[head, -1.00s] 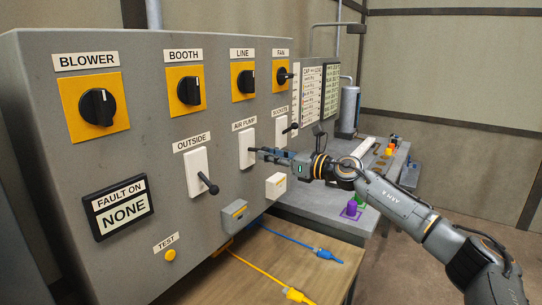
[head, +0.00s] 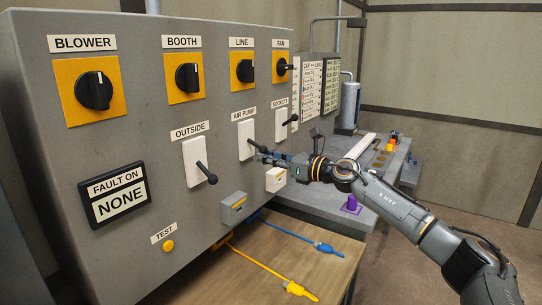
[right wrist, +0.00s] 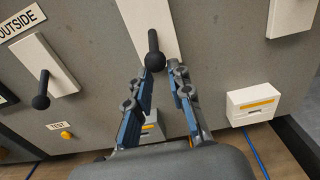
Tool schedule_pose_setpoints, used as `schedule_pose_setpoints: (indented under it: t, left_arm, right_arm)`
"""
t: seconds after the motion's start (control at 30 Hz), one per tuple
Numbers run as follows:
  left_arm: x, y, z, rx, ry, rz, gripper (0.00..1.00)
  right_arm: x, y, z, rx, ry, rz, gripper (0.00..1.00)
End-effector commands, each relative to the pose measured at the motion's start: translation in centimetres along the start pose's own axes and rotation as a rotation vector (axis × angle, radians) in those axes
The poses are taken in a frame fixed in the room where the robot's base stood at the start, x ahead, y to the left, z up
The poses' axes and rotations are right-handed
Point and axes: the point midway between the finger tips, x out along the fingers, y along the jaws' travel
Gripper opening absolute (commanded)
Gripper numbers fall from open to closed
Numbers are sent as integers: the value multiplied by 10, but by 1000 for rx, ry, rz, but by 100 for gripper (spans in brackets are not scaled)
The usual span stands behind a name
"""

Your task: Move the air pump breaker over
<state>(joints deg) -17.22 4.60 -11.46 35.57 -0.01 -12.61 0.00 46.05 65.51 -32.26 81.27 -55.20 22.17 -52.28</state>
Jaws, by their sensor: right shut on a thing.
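The air pump breaker (head: 244,127) is a white plate under the AIR PUMP label on the grey panel, with a black ball-ended lever. The lever slants outward and down. In the right wrist view the black ball (right wrist: 155,61) shows at the fingertips, below the white plate (right wrist: 146,20). My right gripper (head: 264,153) is shut on the lever, its fingers (right wrist: 162,78) on either side of the ball. The fingers partly hide the lever in the head view. My left gripper is in neither view.
The outside breaker (head: 194,158), its lever down, is to the left. The sockets breaker (head: 281,124), its lever angled up, is to the right. Two small boxes (head: 234,208) (head: 276,179) sit below. Yellow (head: 265,270) and blue (head: 290,238) cables lie on the wooden top. The fault display reads NONE (head: 122,202).

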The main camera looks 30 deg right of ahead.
Motion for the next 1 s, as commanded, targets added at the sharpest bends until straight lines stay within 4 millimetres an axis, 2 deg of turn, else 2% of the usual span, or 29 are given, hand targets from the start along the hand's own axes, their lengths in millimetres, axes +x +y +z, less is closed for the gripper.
schedule_pose_setpoints:
  t: [0.23,0.53,0.8,0.83,0.93,1.0]
  left_arm:
    - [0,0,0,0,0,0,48]
    - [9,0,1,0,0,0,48]
    - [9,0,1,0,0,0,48]
    - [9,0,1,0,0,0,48]
    - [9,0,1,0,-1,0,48]
    - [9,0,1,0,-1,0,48]
  right_arm:
    - [0,0,2,0,-5,-1,0]
    - [6,0,-11,-1,-6,-1,0]
    - [7,0,-11,-1,-6,-2,0]
    - [7,0,-11,-1,-6,-2,2]
    - [7,-1,-11,-1,-6,-2,23]
    - [7,-1,-11,-1,-6,-2,25]
